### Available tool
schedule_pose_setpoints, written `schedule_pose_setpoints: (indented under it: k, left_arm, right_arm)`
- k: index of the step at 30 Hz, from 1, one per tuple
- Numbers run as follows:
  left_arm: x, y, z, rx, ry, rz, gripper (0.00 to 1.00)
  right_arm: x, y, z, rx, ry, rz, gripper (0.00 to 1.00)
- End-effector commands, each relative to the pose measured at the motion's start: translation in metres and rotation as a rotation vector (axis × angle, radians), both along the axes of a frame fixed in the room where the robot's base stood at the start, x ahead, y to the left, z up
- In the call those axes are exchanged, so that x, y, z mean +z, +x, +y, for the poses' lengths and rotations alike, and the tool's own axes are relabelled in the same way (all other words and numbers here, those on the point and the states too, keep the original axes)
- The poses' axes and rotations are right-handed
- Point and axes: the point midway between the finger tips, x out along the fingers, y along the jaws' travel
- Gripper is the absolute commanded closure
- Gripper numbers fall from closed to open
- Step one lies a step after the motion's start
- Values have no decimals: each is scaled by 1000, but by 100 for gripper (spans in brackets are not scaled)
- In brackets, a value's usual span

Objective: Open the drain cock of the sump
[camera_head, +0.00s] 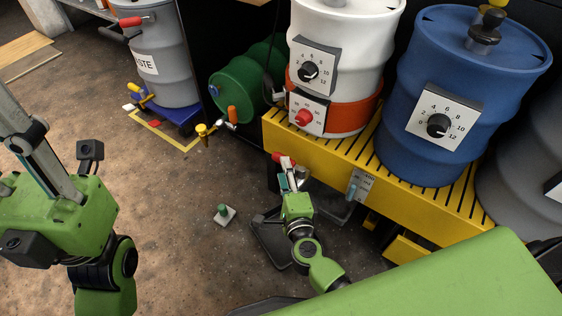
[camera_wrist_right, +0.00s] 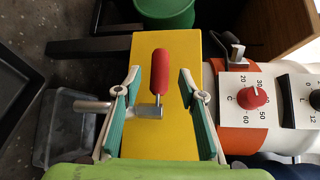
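The yellow sump (camera_head: 290,137) is a slatted pallet under the drums. Its drain cock has a red handle (camera_head: 284,159) at the left end; the right wrist view shows the handle (camera_wrist_right: 160,70) upright on a metal stem, with a spout (camera_wrist_right: 92,106) pointing left. My right gripper (camera_head: 287,176) is open, with one teal-padded finger on each side of the handle in the wrist view (camera_wrist_right: 159,85); I cannot tell whether it touches. My left gripper (camera_head: 38,150) is partly in view at the left edge, away from the sump; its opening is unclear.
A clear bin (camera_wrist_right: 62,125) stands below the spout. A white drum (camera_head: 345,25) and a blue drum (camera_head: 440,85) with dials stand on the sump. A lever plate (camera_head: 360,185) is on its front. A green drum (camera_head: 240,90) lies behind.

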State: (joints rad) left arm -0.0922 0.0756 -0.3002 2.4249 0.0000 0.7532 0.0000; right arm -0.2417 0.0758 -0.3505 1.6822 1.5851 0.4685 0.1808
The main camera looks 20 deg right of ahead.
Motion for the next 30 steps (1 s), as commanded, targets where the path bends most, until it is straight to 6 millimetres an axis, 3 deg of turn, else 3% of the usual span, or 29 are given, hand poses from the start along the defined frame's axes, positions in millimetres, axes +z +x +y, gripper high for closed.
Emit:
schedule_pose_setpoints:
  k: [3,9,21,26,30]
  left_arm:
    - [1,-1,0,1,1,-24,60]
    - [5,-3,-1,3,4,-45,60]
    - [8,-3,-2,2,6,-52,60]
    - [8,-3,-2,2,6,-52,60]
    - [8,-3,-2,2,6,-52,60]
  right_arm:
    - [-5,25,-3,0,-1,-3,63]
    - [-8,49,-5,0,-1,-1,63]
    - [-8,56,-6,0,-1,1,63]
    - [-8,56,-6,0,-1,1,100]
    - [-8,56,-6,1,-1,1,100]
